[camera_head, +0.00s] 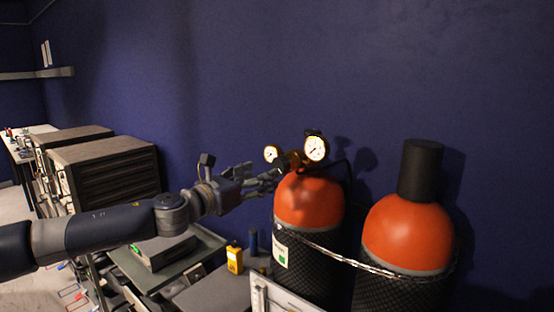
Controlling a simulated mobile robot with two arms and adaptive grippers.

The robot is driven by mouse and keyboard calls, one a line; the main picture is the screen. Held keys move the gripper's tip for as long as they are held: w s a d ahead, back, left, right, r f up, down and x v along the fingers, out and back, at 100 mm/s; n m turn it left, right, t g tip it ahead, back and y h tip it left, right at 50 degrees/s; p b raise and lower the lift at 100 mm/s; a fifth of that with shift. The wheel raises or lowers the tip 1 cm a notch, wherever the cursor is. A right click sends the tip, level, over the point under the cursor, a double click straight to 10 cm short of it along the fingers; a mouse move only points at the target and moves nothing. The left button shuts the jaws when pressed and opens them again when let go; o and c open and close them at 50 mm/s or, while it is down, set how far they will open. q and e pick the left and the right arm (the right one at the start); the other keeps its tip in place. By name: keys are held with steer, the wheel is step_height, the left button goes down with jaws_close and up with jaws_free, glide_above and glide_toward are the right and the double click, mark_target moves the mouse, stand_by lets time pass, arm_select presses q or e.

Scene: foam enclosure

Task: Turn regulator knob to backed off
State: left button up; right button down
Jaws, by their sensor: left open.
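The brass regulator (291,161) sits on top of the left orange gas cylinder (309,201). It carries two round white-faced gauges, a larger one (316,148) on the right and a smaller one (271,153) on the left. The regulator knob cannot be made out clearly; the area at the regulator's left is dark and partly behind my fingers. My left gripper (271,180) is open, with its fingertips just left of and slightly below the regulator. I cannot tell whether they touch it. My right gripper is not in view.
A second orange cylinder (405,232) with a black cap (420,170) stands at the right. A chain (350,258) runs across both cylinders. A yellow device (235,258) and equipment on carts stand below my left arm. The blue wall is close behind.

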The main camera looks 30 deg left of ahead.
mark_target(278, 168)
arm_select(q)
steer(key=w+p, duration=0.3)
steer(key=w, duration=0.1)
steer(key=w+p, duration=0.2)
steer(key=shift+d+r+p, duration=0.2)
steer(key=shift+r+p, duration=0.05)
steer(key=shift+p, duration=0.1)
steer(key=shift+w+d+f+p, duration=0.15)
steer(key=shift+w+p, duration=0.1)
steer(key=shift+w, duration=0.2)
steer(key=shift+w+f+p, duration=0.1)
steer(key=shift+w+p, duration=0.1)
steer(key=shift+w, duration=0.25)
steer(key=c, duration=1.1)
